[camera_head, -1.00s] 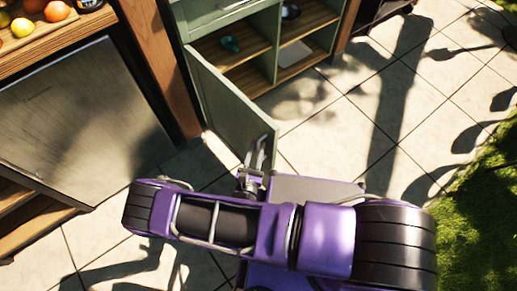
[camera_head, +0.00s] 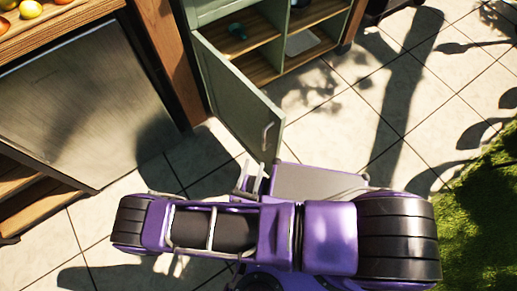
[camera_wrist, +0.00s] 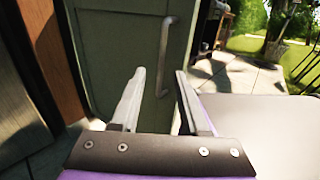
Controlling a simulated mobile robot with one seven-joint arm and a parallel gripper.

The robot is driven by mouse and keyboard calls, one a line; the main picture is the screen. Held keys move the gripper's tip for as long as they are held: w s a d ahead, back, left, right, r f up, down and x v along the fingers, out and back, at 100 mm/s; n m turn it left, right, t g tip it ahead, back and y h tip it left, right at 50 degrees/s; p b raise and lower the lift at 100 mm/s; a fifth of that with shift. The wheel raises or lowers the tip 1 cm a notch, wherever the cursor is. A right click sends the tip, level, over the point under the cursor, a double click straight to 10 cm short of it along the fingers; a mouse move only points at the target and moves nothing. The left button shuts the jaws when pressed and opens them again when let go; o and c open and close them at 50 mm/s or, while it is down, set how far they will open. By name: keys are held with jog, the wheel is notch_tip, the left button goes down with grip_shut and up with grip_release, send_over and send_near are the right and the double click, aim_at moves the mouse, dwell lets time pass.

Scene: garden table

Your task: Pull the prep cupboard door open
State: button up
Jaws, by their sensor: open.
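The green prep cupboard door (camera_head: 236,98) stands swung well out from the cupboard, with shelves showing behind it. Its metal bar handle (camera_head: 267,135) is on the face near the free edge. In the wrist view the handle (camera_wrist: 164,57) stands upright on the door (camera_wrist: 115,50), ahead of my fingers. My gripper (camera_head: 252,172) is open and empty, just in front of the door and apart from the handle. In the wrist view my gripper's two fingers (camera_wrist: 158,75) are spread, with the handle's lower end seen between them.
A steel appliance front (camera_head: 80,110) and a wooden post (camera_head: 168,65) are to the left. Tiled floor (camera_head: 345,130) is clear at right, with grass beyond.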

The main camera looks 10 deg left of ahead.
jog(key=s, duration=0.6)
jog(key=shift+a, duration=0.3)
